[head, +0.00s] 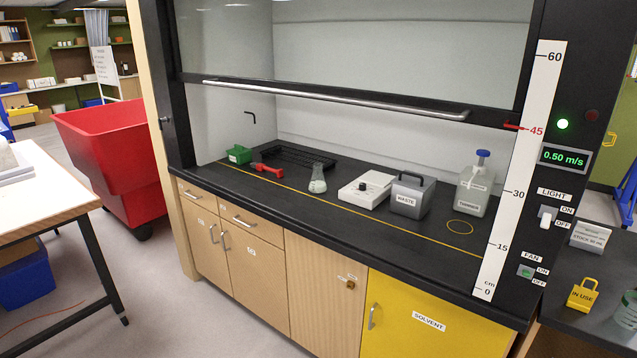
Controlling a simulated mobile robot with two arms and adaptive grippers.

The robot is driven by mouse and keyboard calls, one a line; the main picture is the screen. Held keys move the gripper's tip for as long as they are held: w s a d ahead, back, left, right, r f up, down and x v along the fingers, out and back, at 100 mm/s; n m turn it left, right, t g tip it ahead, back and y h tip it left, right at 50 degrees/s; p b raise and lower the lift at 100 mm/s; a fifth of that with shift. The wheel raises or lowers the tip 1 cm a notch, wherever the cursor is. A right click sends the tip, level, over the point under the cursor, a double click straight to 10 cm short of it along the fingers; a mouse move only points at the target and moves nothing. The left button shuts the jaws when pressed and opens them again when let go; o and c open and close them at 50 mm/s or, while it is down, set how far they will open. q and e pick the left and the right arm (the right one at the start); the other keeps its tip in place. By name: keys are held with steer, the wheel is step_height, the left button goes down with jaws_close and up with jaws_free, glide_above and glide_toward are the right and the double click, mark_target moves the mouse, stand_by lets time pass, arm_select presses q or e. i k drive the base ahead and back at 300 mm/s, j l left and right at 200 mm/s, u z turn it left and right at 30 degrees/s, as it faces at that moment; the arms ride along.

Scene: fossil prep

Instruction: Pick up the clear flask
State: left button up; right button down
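The clear flask (318,180) stands upright on the black floor of the fume hood (390,225), left of the middle. It is a small conical flask with pale contents in its lower part. It is behind the yellow line, between a red-handled tool (266,171) and a white device with a dial (365,190). Neither of my grippers is in the head view.
The hood's sash bar (340,99) hangs above the raised opening. A grey waste box (411,196) and a plastic bottle (475,186) stand right of the flask. A red bin (112,150) and a white table (45,190) are at left, with open floor before the cabinets.

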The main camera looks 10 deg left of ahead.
mark_target(317, 185)
steer(key=i+j, duration=0.65)
steer(key=i, duration=0.2)
